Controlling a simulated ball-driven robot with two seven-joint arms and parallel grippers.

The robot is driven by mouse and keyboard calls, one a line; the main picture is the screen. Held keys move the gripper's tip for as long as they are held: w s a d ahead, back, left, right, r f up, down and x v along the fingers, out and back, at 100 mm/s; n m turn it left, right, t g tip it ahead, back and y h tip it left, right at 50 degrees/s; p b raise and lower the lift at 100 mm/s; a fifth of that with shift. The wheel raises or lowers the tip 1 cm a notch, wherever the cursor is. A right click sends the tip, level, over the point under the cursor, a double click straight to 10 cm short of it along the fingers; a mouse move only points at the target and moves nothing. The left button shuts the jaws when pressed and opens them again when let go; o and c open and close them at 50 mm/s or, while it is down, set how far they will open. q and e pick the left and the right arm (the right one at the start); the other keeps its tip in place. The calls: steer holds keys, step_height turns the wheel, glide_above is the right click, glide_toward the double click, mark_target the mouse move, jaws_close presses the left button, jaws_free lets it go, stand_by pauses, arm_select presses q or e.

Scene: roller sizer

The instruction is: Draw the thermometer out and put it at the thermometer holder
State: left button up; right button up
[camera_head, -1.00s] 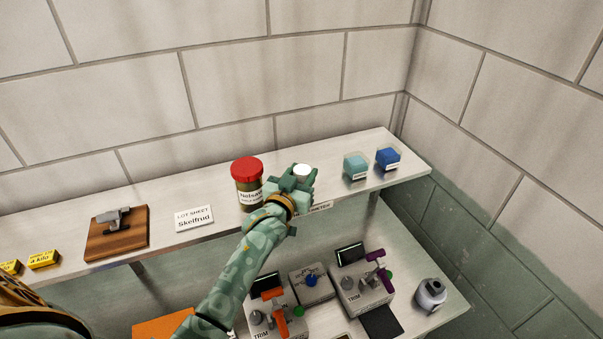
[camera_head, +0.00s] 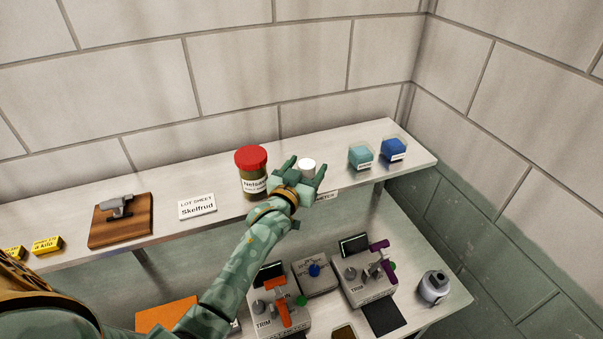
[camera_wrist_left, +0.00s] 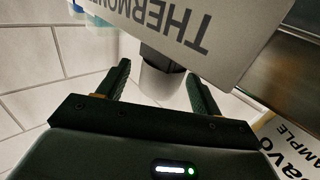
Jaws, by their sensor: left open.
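My left gripper (camera_head: 304,177) is open above the upper shelf, its fingers apart on either side of a white round top (camera_head: 307,165). The left wrist view shows both open fingers (camera_wrist_left: 158,76) and a pale grey cylinder (camera_wrist_left: 160,86) with a dark part at its end between them, clear of both fingers. A white label (camera_wrist_left: 190,28) reading "THERMOM…" stands beside it, cut off by the frame edge. I cannot tell whether the white top belongs to the thermometer or to its holder. My right gripper is not in view.
A red-lidded jar (camera_head: 251,172) stands close to the left of my left gripper. A teal tub (camera_head: 361,155) and a blue tub (camera_head: 393,149) stand to the right. A lot sheet card (camera_head: 197,206) and a wooden board (camera_head: 121,222) are further left. Machines (camera_head: 368,275) crowd the lower bench.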

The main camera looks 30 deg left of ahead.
arm_select(q)
steer(key=s+b, duration=0.1)
steer(key=s, duration=1.5)
steer(key=shift+s+d, duration=0.15)
steer(key=shift+d, duration=0.3)
